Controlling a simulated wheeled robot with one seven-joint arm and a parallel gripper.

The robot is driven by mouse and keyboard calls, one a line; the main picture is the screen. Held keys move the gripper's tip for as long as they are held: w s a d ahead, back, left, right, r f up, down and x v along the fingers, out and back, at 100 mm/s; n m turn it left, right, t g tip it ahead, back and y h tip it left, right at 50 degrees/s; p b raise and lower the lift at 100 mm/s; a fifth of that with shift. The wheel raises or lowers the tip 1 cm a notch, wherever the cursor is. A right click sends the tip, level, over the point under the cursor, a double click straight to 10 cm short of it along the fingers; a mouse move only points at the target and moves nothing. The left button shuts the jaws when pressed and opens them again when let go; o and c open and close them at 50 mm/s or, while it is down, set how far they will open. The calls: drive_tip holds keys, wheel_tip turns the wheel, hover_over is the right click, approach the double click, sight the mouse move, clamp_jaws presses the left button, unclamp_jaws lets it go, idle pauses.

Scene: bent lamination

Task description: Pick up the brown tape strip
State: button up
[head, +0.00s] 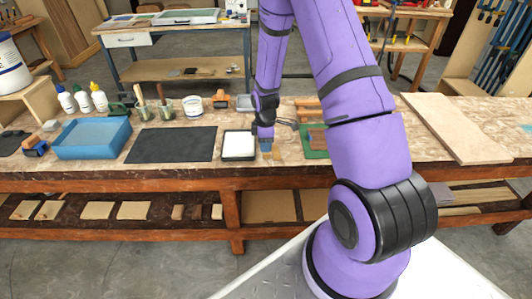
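My gripper (266,147) points down at the workbench's front part, just right of a dark tray with a white block (239,144). A small tan-brown piece (278,154), which may be the brown tape strip, lies on the bench right beside my fingertips. At this size I cannot tell whether the fingers touch it or whether they are open or shut. A green mat with a brown piece on it (317,137) lies to the right, partly hidden by my arm.
The wooden workbench (380,148) also holds a black mat (172,145), a blue bin (92,138), several bottles and brush pots at the left and back. A pale board (455,128) lies at the right. My arm hides part of the bench's middle.

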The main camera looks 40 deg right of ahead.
wheel_tip(320, 180, down, 5)
drive_tip(key=shift+s+a+r, duration=0.1)
drive_tip(key=shift+a, duration=0.05)
clamp_jaws()
